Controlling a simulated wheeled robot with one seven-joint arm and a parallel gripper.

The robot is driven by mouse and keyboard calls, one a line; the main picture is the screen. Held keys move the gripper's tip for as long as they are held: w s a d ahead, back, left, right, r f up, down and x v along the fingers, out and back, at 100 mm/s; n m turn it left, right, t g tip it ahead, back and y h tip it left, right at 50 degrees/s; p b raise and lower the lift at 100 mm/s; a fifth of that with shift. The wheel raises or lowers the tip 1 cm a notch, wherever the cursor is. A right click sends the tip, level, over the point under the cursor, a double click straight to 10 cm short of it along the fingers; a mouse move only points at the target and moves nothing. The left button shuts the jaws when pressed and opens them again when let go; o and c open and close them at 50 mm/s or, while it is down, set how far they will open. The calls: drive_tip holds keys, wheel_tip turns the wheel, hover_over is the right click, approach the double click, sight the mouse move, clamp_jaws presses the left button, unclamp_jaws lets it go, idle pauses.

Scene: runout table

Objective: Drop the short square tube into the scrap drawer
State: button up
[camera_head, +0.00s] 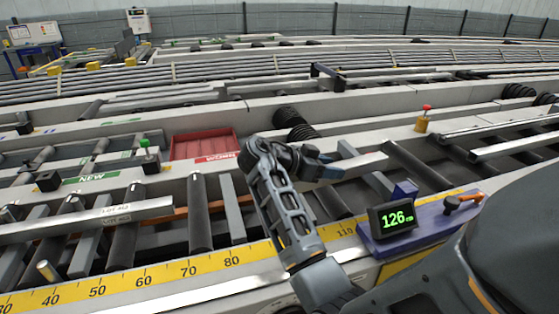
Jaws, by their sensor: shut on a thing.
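My gripper (322,168) is at the end of my arm, over the rollers right of the middle. It is shut on a short silver square tube (362,163), which sticks out to the right of the jaws. The jaws hide its left end. The tube appears roughly level; its height above the rollers is hard to tell. The red scrap drawer (203,158) is open-topped, with a red label at its front edge. It lies left of my gripper, apart from it and the tube. Its inside looks empty from here.
A long silver bar (85,220) with a lot label lies across the rollers at left. A yellow ruler (190,271) runs along the front edge. A blue stop with a 126 display (397,217) stands at right. Black bellows (294,122) sit behind my gripper.

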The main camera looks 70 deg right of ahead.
drive_tip(key=w+a+f+n+t+y, duration=0.1)
drive_tip(key=w+a+f+n+t, duration=0.1)
drive_tip(key=w+a+n+t, duration=0.5)
drive_tip(key=w+a+f+n+t+y, duration=0.1)
drive_tip(key=w+a+n+t, duration=0.7)
drive_tip(key=a, duration=1.3)
drive_tip(key=w+a+f+n+t+y, duration=0.2)
drive_tip(key=w+a+n+t, duration=0.5)
drive_tip(key=w+a, duration=0.7)
drive_tip(key=shift+w+f+n+t+y, duration=0.35)
drive_tip(key=shift+n+y, duration=0.35)
drive_tip(key=shift+n, duration=0.2)
drive_tip(key=shift+s, duration=0.1)
